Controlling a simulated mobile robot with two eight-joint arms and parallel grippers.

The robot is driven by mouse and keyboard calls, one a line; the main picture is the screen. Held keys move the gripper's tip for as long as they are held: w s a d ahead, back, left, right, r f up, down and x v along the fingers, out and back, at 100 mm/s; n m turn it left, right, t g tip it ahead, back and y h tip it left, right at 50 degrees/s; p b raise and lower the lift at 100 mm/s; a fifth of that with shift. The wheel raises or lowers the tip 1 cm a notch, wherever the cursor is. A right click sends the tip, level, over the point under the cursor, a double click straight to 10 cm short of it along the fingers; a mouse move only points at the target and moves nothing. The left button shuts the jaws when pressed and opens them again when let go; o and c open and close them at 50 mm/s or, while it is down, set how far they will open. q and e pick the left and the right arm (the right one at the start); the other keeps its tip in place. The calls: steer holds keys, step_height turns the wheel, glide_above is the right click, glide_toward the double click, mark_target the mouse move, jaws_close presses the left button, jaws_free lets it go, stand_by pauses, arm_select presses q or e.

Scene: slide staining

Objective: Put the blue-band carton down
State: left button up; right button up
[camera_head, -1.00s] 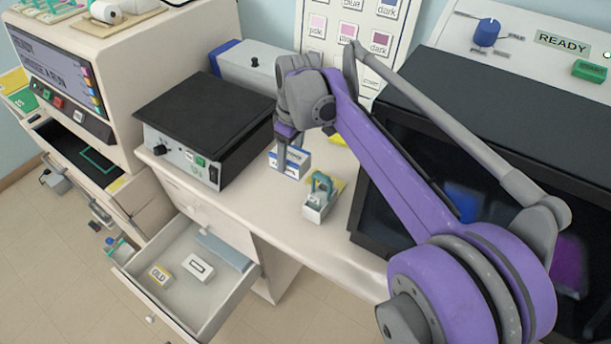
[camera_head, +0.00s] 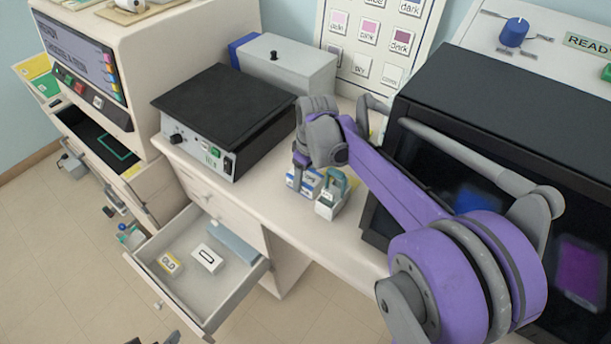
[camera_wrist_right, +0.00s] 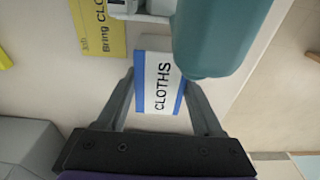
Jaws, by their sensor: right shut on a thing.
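The blue-band carton (camera_head: 306,184) is a small white box with blue edges, low at the worktop beside the teal-handled container (camera_head: 331,196). My right gripper (camera_head: 304,172) is shut on it from above. In the right wrist view the carton (camera_wrist_right: 160,84) sits between both fingers (camera_wrist_right: 160,100), its "CLOTHS" label facing the camera. Whether its underside touches the worktop is hidden. The teal part (camera_wrist_right: 212,35) is very close to the carton there. Dark tips at the bottom edge of the head view may be my left gripper (camera_head: 155,340), but too little shows.
A yellow card (camera_wrist_right: 98,25) lies near the carton. A black-topped instrument (camera_head: 222,105) stands left and a dark-fronted cabinet (camera_head: 500,110) right. The open drawer (camera_head: 240,287) below holds small boxes. Bare worktop (camera_head: 270,195) lies left of the carton.

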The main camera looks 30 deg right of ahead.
mark_target(310, 177)
steer(key=shift+f, duration=0.1)
steer(key=o, duration=0.9)
steer(key=shift+f, duration=0.1)
steer(key=o, duration=0.5)
steer(key=shift+c, duration=0.2)
step_height(310, 177, up, 12)
steer(key=s, duration=0.1)
steer(key=shift+s+d+r+p, duration=0.2)
steer(key=shift+d+p, duration=0.1)
steer(key=shift+p, duration=0.15)
